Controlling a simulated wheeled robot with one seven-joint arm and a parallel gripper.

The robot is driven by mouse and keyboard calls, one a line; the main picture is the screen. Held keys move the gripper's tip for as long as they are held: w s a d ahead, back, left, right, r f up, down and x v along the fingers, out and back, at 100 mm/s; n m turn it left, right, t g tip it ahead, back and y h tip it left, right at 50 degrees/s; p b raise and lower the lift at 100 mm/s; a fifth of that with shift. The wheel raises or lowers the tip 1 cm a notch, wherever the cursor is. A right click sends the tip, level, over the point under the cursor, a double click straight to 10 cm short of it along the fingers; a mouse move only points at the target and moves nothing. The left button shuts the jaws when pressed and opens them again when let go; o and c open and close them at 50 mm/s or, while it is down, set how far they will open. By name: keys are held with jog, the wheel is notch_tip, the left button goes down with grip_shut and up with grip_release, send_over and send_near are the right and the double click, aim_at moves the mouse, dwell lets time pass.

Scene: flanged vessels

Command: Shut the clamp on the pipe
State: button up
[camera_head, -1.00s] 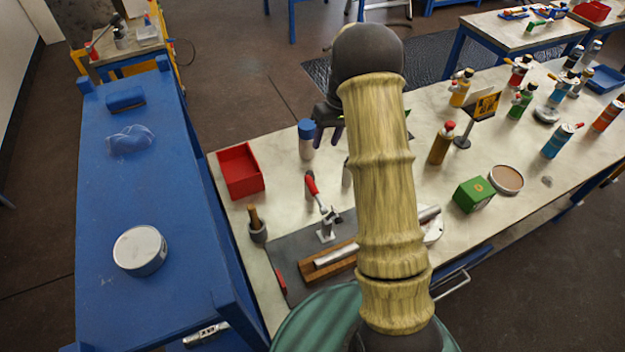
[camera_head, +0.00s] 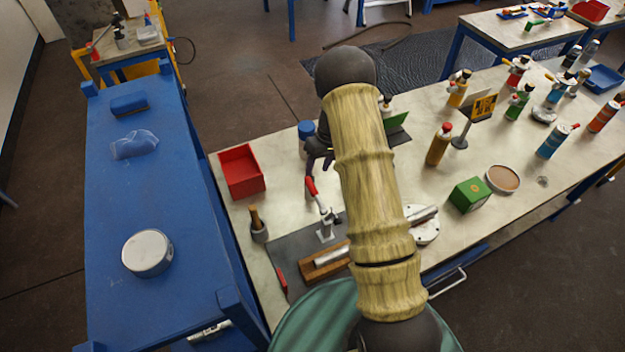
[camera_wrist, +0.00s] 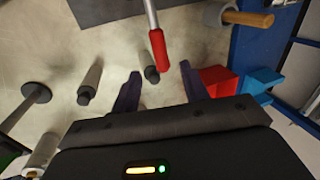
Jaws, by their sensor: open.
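The toggle clamp (camera_head: 325,228) stands on the dark mat at the near left of the bench, its red-gripped handle (camera_head: 312,189) sticking up and tilted. A silver pipe (camera_head: 332,256) lies in a wooden cradle (camera_head: 310,272) beside it; my arm hides its middle. My gripper (camera_head: 319,164) is open and empty just beyond the handle, partly hidden by my arm. In the wrist view, the red handle (camera_wrist: 159,50) lies ahead of my two dark fingers (camera_wrist: 160,90), roughly between them. I cannot tell whether they touch it. The clamp's jaw contact is unclear.
A red bin (camera_head: 241,172) stands left of my gripper, and a blue-capped bottle (camera_head: 305,131) stands close behind it. A wooden-handled tool in a grey cup (camera_head: 258,228) is left of the clamp. Bottles and a green box (camera_head: 469,195) stand to the right.

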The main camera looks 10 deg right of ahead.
aim_at(312, 184)
jog(key=p+x, duration=0.2)
jog(key=x, duration=0.6)
jog(key=shift+w+d, duration=0.1)
jog(key=shift+c, duration=0.3)
grip_shut()
